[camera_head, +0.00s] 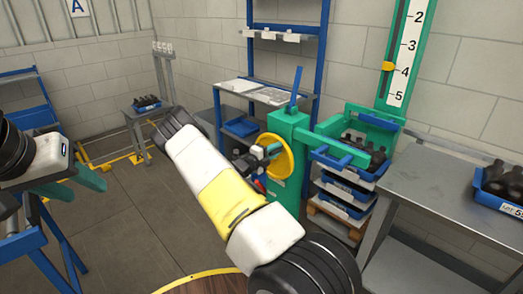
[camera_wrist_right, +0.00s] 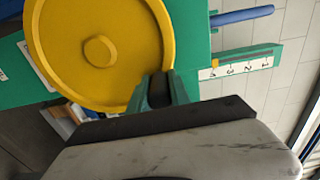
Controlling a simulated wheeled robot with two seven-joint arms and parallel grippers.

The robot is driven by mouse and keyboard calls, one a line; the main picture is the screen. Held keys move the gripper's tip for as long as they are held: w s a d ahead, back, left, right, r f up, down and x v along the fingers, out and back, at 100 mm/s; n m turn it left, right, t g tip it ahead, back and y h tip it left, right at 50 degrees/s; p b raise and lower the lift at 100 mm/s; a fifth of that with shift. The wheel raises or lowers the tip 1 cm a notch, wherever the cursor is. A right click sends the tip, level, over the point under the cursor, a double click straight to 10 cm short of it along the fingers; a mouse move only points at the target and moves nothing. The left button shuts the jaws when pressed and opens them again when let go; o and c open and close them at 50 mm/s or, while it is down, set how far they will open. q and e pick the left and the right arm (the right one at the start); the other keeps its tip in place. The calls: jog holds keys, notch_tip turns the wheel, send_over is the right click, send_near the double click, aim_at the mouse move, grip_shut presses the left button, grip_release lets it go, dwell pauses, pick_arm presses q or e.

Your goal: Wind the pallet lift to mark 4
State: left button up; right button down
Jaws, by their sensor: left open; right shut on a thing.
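The pallet lift (camera_head: 288,130) is a green housing with a yellow handwheel (camera_head: 284,160) on its front. The handwheel also fills the left of the right wrist view (camera_wrist_right: 100,45). My right gripper (camera_head: 257,156) is shut at the wheel's edge. A dark piece shows between its fingers (camera_wrist_right: 159,92); I cannot tell whether it is a crank knob. The numbered scale (camera_head: 404,60) stands on a green post behind. Its yellow pointer (camera_head: 388,66) is close to mark 4, seemingly slightly above it. My left gripper (camera_head: 88,178) is open and empty at the left, far from the lift.
A grey table (camera_head: 425,190) with a blue bottle tray (camera_head: 496,200) stands right. A blue shelf (camera_head: 262,90) is behind. Floor at centre left is clear.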

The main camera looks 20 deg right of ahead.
aim_at(272, 138)
jog(key=w+n, duration=0.1)
jog(key=r+n, duration=0.1)
jog(key=w+a+n, duration=0.1)
jog(key=shift+w+a+r+n, duration=0.1)
jog(key=shift+w+r+n, duration=0.15)
jog(key=shift+w+n, duration=0.1)
jog(key=shift+w+a+r, duration=0.15)
jog(key=shift+w+a, duration=0.1)
jog(key=shift+w, duration=0.4)
jog(key=shift+w+a+r, duration=0.1)
jog(key=shift+w+a, duration=0.15)
jog(key=shift+w, duration=0.35)
jog(key=c, duration=1.2)
grip_release()
jog(key=shift+f, duration=0.1)
jog(key=shift+a, duration=0.15)
jog(key=shift+s+a, duration=0.2)
jog(key=shift+a, duration=0.1)
jog(key=v, duration=0.7)
